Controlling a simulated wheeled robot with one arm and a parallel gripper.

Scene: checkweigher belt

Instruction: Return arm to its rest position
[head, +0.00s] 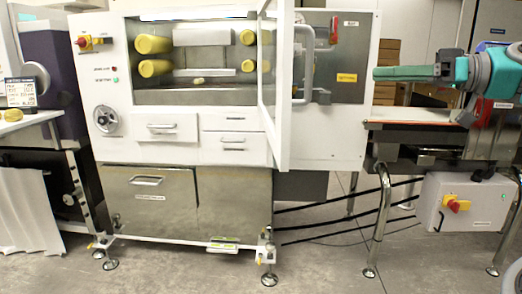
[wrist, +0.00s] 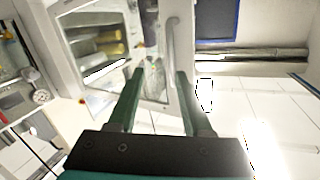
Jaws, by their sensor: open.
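My gripper (head: 378,74) is at the right of the head view, its green fingers level and pointing left. It is above the conveyor belt (head: 400,126) at the right and apart from it. In the wrist view my gripper (wrist: 160,76) shows two green fingers apart with nothing between them. The white machine cabinet (head: 185,135) stands to the left of the fingertips, its glazed door (head: 297,90) swung open toward the viewer.
Inside the cabinet are several yellow rollers (head: 153,44). A white control box (head: 465,204) with a red-yellow switch hangs below the belt. A purple-sided unit and bench (head: 30,120) stand at the left. The grey floor (head: 320,265) in front is clear.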

